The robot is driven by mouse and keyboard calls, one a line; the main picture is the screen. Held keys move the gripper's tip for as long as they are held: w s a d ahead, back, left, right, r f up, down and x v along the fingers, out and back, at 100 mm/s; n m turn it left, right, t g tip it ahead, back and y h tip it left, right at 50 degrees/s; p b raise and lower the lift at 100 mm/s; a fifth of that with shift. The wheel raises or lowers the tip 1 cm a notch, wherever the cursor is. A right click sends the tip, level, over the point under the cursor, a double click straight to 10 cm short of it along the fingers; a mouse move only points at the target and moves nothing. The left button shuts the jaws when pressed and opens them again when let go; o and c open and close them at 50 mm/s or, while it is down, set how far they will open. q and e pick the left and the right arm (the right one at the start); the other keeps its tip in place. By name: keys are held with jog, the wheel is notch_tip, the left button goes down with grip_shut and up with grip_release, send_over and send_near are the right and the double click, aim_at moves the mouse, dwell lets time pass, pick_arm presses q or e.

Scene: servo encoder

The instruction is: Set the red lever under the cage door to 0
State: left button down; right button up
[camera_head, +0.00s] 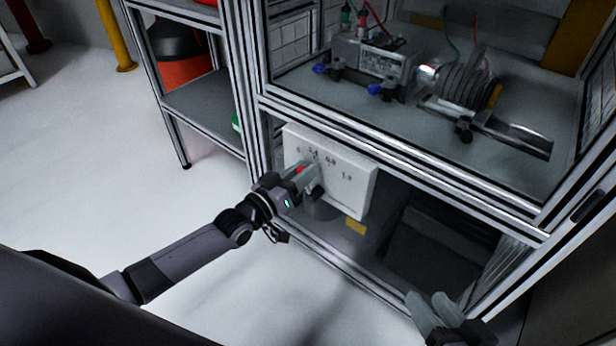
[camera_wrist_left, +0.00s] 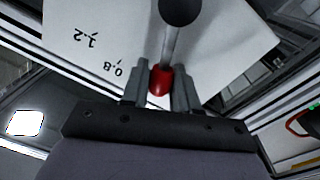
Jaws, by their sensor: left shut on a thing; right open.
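The red lever (camera_head: 299,170) is on a white panel (camera_head: 352,192) low in the frame, below the cage. In the left wrist view its red tip (camera_wrist_left: 159,82) sits between my fingers, and a grey rod (camera_wrist_left: 171,45) runs from it to a round black part (camera_wrist_left: 180,11). The tip is near the printed 0.8 mark. My left gripper (camera_head: 308,176) is shut on the lever and hides part of it and of the scale in the head view. My right gripper (camera_head: 431,312) is open and empty at the lower right, apart from the panel.
Above the panel, the cage deck (camera_head: 330,95) carries a grey device with wires and a coil. An aluminium rail (camera_head: 400,155) crosses just above the panel. A shelf unit (camera_head: 205,108) stands to the left.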

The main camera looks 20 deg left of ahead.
pick_arm(q)
jog(key=shift+w+a+f+n+b, duration=0.1)
jog(key=shift+a+f+n+b, duration=0.3)
jog(key=shift+n, duration=0.3)
jog(key=shift+a+n, duration=0.15)
jog(key=shift+n, duration=0.15)
jog(key=shift+w+a+f+n+b, duration=0.15)
jog(key=shift+a+n+b, duration=0.15)
jog(key=shift+n, duration=0.4)
pick_arm(e)
jog(key=shift+d+r, duration=0.1)
jog(key=shift+d, duration=0.05)
jog(key=shift+w, duration=0.1)
pick_arm(q)
jog(key=c, duration=1)
grip_release()
